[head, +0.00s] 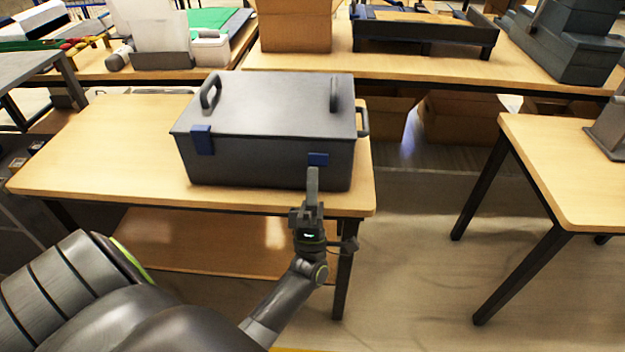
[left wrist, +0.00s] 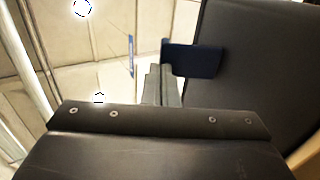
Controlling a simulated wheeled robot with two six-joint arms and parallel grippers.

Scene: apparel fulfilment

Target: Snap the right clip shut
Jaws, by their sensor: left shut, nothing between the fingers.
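A grey lidded box (head: 250,158) stands on the wooden table, its lid down. The left blue clip (head: 202,139) lies over the lid's front edge. The right blue clip (head: 318,159) shows shorter and lower on the front wall; I cannot tell whether it is latched. My left gripper (head: 312,172) is shut and empty, its fingertips pointing at the box just below the right clip. In the left wrist view, the closed fingers (left wrist: 160,82) are beside the blue clip (left wrist: 197,60); contact is unclear. My right gripper is out of view.
The wooden table's (head: 90,150) left part is clear. The box has handles on its lid (head: 211,90) and a side handle (head: 363,122). Another table (head: 570,165) stands to the right, across a floor gap. A back table holds a cardboard box (head: 296,25) and a dark tray (head: 425,36).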

